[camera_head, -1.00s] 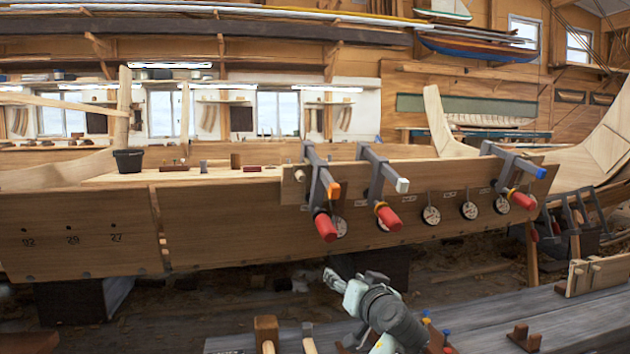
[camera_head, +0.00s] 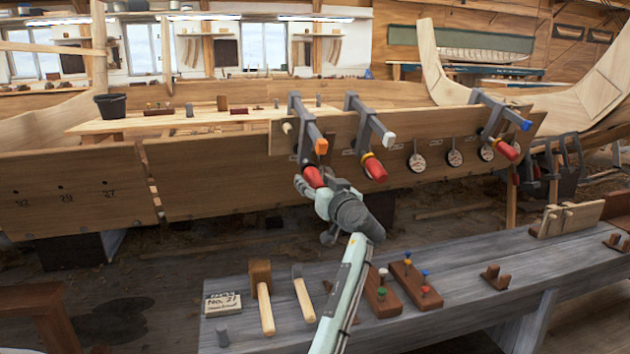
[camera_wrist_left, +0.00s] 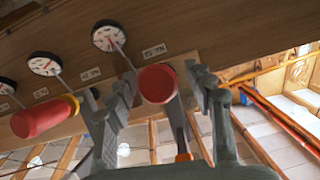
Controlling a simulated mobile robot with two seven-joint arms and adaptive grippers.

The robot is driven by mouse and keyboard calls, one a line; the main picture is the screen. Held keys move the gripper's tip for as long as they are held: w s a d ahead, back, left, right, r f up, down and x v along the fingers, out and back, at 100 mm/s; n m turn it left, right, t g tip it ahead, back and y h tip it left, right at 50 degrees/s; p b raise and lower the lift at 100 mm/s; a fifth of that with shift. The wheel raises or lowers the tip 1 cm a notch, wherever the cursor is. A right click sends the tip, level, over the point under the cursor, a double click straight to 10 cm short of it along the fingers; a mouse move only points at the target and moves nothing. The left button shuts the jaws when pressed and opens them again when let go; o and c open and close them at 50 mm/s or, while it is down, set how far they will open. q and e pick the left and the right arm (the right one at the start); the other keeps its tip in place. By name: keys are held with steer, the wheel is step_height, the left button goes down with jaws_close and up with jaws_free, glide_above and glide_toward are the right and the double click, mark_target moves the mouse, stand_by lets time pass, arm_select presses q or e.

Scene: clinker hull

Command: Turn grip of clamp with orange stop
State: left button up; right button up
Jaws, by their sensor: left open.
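The clamp with the orange stop (camera_head: 321,146) hangs on the plank at the left of three clamps. Its red grip (camera_head: 313,176) points down toward me, its lower end partly hidden by my left gripper (camera_head: 306,188). In the left wrist view the red grip (camera_wrist_left: 157,83) shows nearly end-on between the two spread fingers of my left gripper (camera_wrist_left: 163,88). Gaps show on both sides, and I cannot tell how deep it sits between them. The orange stop also shows small there (camera_wrist_left: 183,157). My right gripper is not in view.
The clamp with the white stop (camera_head: 389,138) has a red grip with a yellow ring (camera_wrist_left: 72,101), close beside my gripper. A blue-stop clamp (camera_head: 525,125) stands farther right. Round dials (camera_head: 417,162) line the plank. The workbench (camera_head: 455,270) below carries mallets and pegged blocks.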

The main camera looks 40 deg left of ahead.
arm_select(q)
steer(key=shift+w+a, duration=0.1)
steer(key=c, duration=1.2)
steer(key=shift+o, duration=0.2)
steer(key=shift+f, duration=0.1)
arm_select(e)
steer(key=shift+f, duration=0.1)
arm_select(q)
steer(key=shift+b, duration=0.3)
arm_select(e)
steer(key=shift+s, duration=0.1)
